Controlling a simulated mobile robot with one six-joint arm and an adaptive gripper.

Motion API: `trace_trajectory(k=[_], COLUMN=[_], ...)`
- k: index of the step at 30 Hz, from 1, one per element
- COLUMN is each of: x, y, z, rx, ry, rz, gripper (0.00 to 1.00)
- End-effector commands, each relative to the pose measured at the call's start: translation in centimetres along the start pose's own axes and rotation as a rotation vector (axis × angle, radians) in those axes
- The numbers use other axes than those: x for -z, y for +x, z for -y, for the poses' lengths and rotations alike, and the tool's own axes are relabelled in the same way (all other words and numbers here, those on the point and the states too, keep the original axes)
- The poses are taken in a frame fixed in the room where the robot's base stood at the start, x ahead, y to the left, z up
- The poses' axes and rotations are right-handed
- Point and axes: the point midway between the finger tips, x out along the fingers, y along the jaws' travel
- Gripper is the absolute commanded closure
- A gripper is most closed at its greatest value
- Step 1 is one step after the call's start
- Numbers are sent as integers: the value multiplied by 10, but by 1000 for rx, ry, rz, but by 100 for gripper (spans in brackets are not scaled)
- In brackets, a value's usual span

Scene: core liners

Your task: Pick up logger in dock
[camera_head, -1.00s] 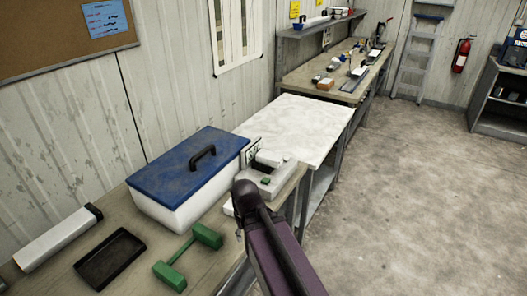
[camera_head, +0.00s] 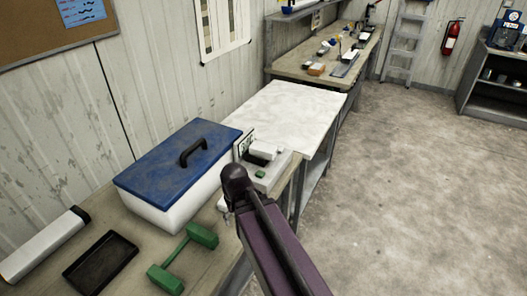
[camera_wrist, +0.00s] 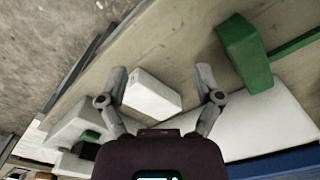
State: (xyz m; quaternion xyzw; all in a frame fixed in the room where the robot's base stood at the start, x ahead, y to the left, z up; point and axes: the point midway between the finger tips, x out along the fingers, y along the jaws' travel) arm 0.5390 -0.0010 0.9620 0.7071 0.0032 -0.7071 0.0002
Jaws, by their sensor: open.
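My gripper (camera_wrist: 161,73) is open in the wrist view, with one finger on each side of a plain white block (camera_wrist: 152,93). Gaps show between the block and both fingers; how high I am above it I cannot tell. In the head view my arm hides the gripper and most of this block. A pale grey dock (camera_head: 270,180) with a green button stands on the bench just beyond my arm. A white piece (camera_head: 263,150), possibly the logger, sits at its back. The dock also shows at the lower left of the wrist view (camera_wrist: 72,124).
A white cooler with a blue lid (camera_head: 165,165) stands left of the dock. A green double-headed tool (camera_head: 188,252), a black tray (camera_head: 100,264) and a long white case (camera_head: 42,248) lie nearer. A white-topped table (camera_head: 295,108) beyond is clear.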

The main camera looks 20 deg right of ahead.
Motion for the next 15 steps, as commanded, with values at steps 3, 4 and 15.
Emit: trace_trajectory(k=[3, 4, 15], x=[6, 8, 63], y=[1, 1, 2], z=[-3, -4, -40], rx=[24, 33, 268], ry=[-14, -22, -198], rz=[-5, -7, -119], gripper=[0, 0, 0])
